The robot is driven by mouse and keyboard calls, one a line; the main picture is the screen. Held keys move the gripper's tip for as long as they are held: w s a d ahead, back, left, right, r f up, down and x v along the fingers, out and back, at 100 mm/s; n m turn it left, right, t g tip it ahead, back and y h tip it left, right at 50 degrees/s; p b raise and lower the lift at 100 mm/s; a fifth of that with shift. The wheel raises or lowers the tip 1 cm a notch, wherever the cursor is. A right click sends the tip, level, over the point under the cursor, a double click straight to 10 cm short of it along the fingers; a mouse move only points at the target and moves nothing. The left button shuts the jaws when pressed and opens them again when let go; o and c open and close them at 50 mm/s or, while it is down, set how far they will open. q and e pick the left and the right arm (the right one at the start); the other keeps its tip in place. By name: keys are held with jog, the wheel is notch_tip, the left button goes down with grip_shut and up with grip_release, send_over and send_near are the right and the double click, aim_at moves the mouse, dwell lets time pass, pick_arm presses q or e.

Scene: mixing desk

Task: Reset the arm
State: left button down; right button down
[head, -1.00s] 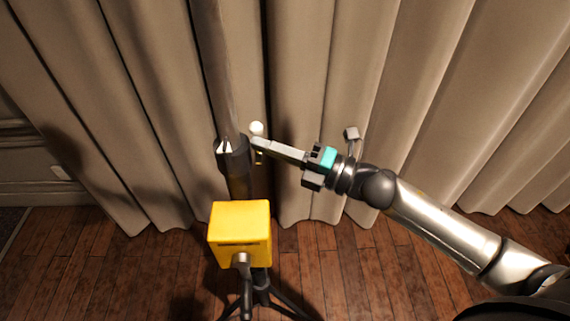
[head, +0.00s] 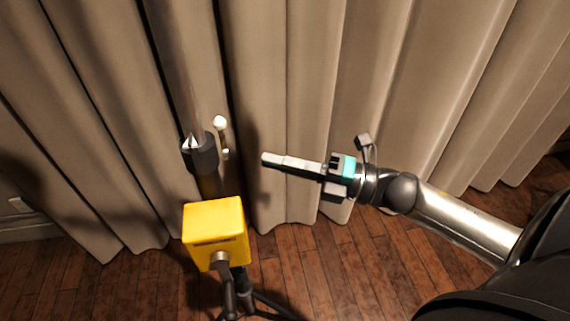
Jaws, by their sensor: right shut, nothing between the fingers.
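My right gripper (head: 266,159) comes in from the right in the head view. Its fingers are together and hold nothing. It points left, toward a dark upright pole (head: 180,75) with a dark collar (head: 200,155). A small white knob (head: 220,122) sits on a short lever beside the collar. The fingertips are apart from the knob and the collar, with a clear gap to their right. My left gripper is not in view.
A yellow box (head: 216,232) is fixed low on the pole, above a dark tripod stand (head: 240,285) on the wooden floor (head: 340,270). Beige curtains (head: 290,60) hang behind everything. The space between my right gripper and the pole is free.

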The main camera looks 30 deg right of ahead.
jog(key=w+d+f+m+t+h+b, duration=0.15)
jog(key=d+f+m+h, duration=0.3)
jog(key=f, duration=0.45)
jog(key=w+d+f+m+t+h+b, duration=0.1)
jog(key=d+f+m+h+b, duration=0.2)
jog(key=d+f+m, duration=0.5)
jog(key=s+d+f+m+g+h+b, duration=0.1)
jog(key=s+f+m+g+h+b, duration=0.15)
jog(key=f, duration=1.05)
jog(key=s+f+m+g+h+b, duration=0.1)
jog(key=s+f+m+h+b, duration=0.2)
jog(key=f, duration=0.9)
jog(key=s+a+f+m+g+h+b, duration=0.1)
jog(key=s+a+f+m+g+b, duration=0.15)
jog(key=s+f, duration=0.65)
jog(key=s+a+f+m+g+h+b, duration=0.1)
jog(key=s+a+f+m+g, duration=0.25)
jog(key=s+f, duration=0.55)
jog(key=s+a+f+m+g+b, duration=0.1)
jog(key=s+a+f+g, duration=0.1)
jog(key=s+f, duration=0.3)
jog(key=s+a+f+m+g+y+b, duration=0.1)
jog(key=s+a+f+m+g+b, duration=0.1)
jog(key=s+a+f, duration=0.3)
jog(key=shift+s+a+f+m+g, duration=0.3)
jog(key=shift+s+f+g, duration=0.2)
jog(key=shift+s, duration=0.45)
